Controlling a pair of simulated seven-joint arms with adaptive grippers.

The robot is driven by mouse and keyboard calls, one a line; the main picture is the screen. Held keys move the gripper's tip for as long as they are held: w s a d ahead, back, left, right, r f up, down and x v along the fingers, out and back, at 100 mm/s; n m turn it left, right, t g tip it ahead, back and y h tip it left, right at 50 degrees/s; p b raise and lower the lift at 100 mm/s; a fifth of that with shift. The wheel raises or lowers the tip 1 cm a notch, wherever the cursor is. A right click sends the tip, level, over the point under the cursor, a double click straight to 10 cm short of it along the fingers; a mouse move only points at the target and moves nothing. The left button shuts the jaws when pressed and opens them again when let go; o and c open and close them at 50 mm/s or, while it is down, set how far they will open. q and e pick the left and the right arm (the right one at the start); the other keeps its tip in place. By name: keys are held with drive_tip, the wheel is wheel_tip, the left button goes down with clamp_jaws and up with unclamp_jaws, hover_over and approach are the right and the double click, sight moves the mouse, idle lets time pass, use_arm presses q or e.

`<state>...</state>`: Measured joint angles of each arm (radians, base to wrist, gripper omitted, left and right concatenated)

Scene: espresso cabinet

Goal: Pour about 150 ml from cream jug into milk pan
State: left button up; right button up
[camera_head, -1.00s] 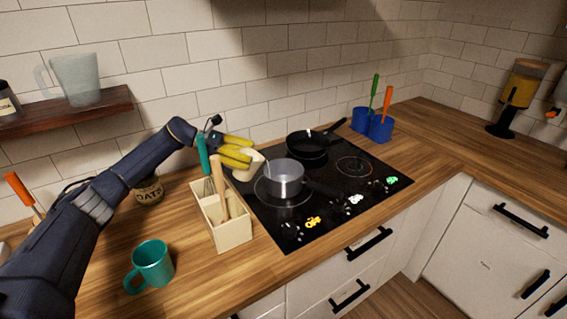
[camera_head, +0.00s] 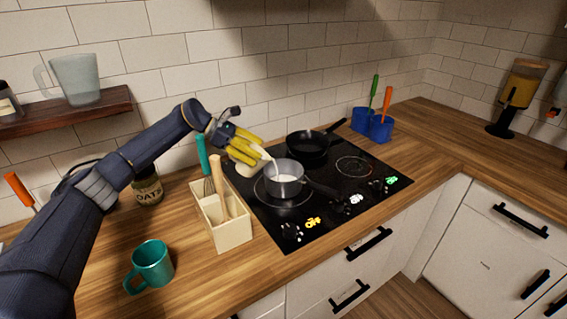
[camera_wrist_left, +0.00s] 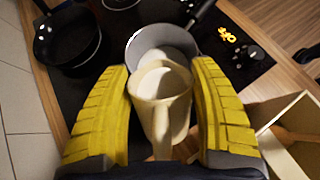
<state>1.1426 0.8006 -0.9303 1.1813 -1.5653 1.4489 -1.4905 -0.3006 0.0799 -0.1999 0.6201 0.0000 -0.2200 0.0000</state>
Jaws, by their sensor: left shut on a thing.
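The cream jug (camera_head: 243,156) is held tilted over the left rim of the milk pan. A thin white stream runs from its lip into the pan. My left gripper (camera_head: 246,143) is shut on the jug, with its yellow fingers on either side of it. The left wrist view shows the jug (camera_wrist_left: 161,88) between the two fingers (camera_wrist_left: 162,115), with white liquid inside. The milk pan (camera_head: 285,183) is a grey saucepan on the hob, its handle toward the lower right. White liquid lies in the pan, also seen in the left wrist view (camera_wrist_left: 143,38). My right gripper is not in view.
A black frying pan (camera_head: 308,144) sits behind the milk pan on the black hob (camera_head: 340,190). A wooden utensil box (camera_head: 232,234) stands left of the hob, close below my left arm. A teal mug (camera_head: 153,262) and an oats jar (camera_head: 148,190) stand further left.

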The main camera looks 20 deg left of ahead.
use_arm(q)
drive_tip(key=shift+w+d+r+y, duration=0.2)
drive_tip(key=shift+d+r+y, duration=0.1)
drive_tip(key=shift+d+y, duration=0.15)
drive_tip(key=shift+w+d+r+g+y, duration=0.1)
drive_tip(key=shift+d+r+g+y, duration=0.15)
drive_tip(key=shift+y, duration=0.3)
drive_tip(key=shift+w+d+r+g+y, duration=0.15)
drive_tip(key=shift+d+g+y, duration=0.15)
drive_tip(key=shift+y, duration=0.2)
idle(1.0)
